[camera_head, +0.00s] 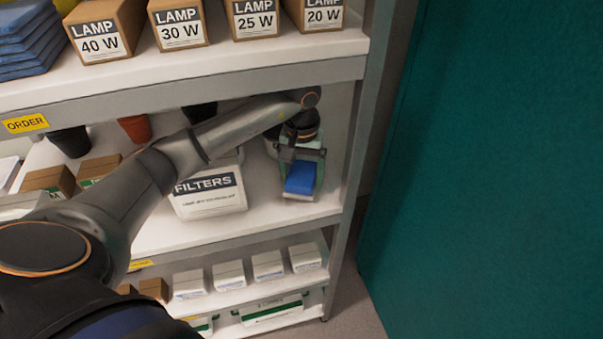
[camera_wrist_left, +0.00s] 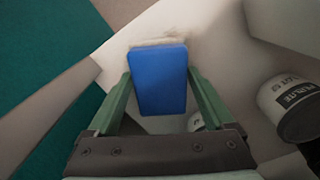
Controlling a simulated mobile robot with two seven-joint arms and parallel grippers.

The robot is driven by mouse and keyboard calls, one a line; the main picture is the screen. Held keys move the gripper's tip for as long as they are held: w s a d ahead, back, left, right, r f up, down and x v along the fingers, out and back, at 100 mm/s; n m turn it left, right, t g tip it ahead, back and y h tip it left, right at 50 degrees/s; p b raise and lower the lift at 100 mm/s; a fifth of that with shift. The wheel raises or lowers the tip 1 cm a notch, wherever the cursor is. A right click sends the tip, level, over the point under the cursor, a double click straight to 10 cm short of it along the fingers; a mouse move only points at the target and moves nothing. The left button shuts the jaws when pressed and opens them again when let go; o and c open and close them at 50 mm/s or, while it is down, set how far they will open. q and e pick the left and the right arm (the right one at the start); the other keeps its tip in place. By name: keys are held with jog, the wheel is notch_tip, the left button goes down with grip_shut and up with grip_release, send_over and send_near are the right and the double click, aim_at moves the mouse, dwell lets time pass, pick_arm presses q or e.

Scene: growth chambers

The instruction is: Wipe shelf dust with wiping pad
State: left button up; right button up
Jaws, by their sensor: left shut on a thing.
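My left gripper (camera_head: 301,168) reaches in over the middle shelf (camera_head: 275,217), near its right end. Its green fingers are shut on the blue wiping pad (camera_head: 300,180), one on each side. The pad (camera_wrist_left: 159,82) also shows in the left wrist view, between the fingers (camera_wrist_left: 159,74). A pale tan-grey dust patch (camera_wrist_left: 158,42) shows on the white shelf surface just beyond the pad's far edge. I cannot tell whether the pad touches the shelf. In the head view I cannot make out the dust. My right gripper is not in view.
A white FILTERS box (camera_head: 212,196) stands left of the gripper, below my left arm. A PERLITE tub (camera_wrist_left: 292,105) shows at the right in the wrist view. The upper shelf (camera_head: 200,69) holds lamp boxes and lies above the arm. A metal post (camera_head: 357,145) bounds the right end.

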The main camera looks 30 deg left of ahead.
aim_at(290, 177)
pick_arm(q)
jog(key=shift+f+b, duration=0.85)
jog(key=shift+f, duration=0.15)
jog(key=shift+s+a+r, duration=0.15)
jog(key=shift+s+a, duration=1.15)
jog(key=shift+s, duration=0.2)
jog(key=shift+s+a+f+b, duration=0.2)
jog(key=shift+s+a+b, duration=0.4)
jog(key=shift+s+a, duration=0.75)
jog(key=shift+s+d+r, duration=0.1)
jog(key=shift+d, duration=0.05)
jog(key=shift+w+d+b, duration=0.55)
jog(key=shift+w+d, duration=1.15)
jog(key=shift+w, duration=0.2)
jog(key=shift+w+d, duration=0.85)
jog(key=shift+w, duration=0.15)
